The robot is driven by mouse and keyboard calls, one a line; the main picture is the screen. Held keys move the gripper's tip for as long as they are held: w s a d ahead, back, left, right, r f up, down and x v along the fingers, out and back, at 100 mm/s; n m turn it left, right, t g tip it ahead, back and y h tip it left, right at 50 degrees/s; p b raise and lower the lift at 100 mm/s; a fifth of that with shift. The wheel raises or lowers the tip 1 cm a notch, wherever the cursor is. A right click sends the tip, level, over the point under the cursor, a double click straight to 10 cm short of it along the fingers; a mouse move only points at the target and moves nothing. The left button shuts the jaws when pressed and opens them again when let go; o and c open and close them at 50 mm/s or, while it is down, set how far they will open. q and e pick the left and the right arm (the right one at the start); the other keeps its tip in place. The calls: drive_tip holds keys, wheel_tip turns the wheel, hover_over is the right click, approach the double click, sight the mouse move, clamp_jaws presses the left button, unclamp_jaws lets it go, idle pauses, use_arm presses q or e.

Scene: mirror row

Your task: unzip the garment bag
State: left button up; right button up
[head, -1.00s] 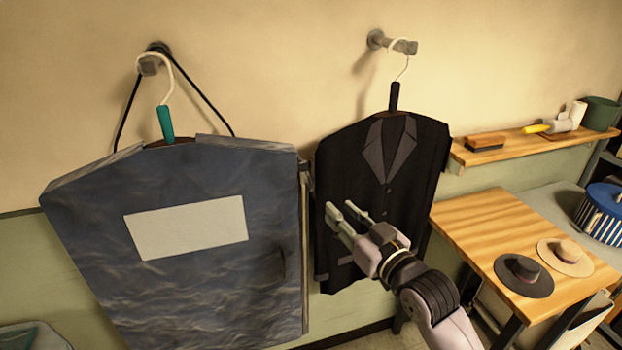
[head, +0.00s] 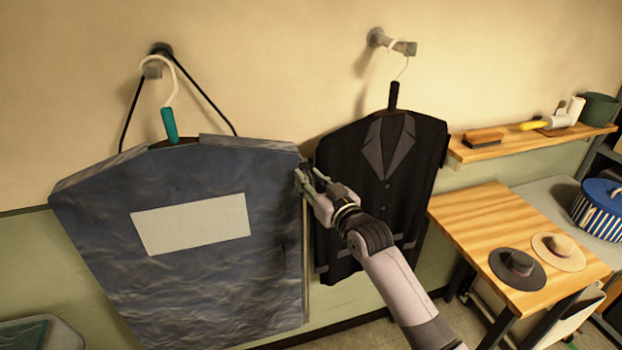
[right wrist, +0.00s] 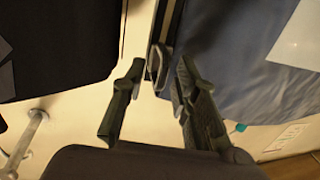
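The blue-grey garment bag (head: 190,275) hangs on the left wall peg, with a pale label on its front. A zipper track runs down its right side edge (head: 306,255). In the right wrist view the bag (right wrist: 235,65) fills the right side, and a dark metal zip pull (right wrist: 154,62) sits on the edge strip. My right gripper (head: 305,172) is at the upper right edge of the bag. In the wrist view its two fingers (right wrist: 158,82) stand apart, with the pull just ahead of the gap, nearer the right finger. Contact cannot be told. My left gripper is not in view.
A black suit jacket (head: 385,190) hangs close on the right, partly behind my right arm. A wooden table (head: 470,215) with two hats and a shelf (head: 530,143) with brushes stand further right. A bin (head: 40,335) is at the lower left.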

drive_tip(key=shift+c, duration=0.4)
clamp_jaws()
idle(0.4)
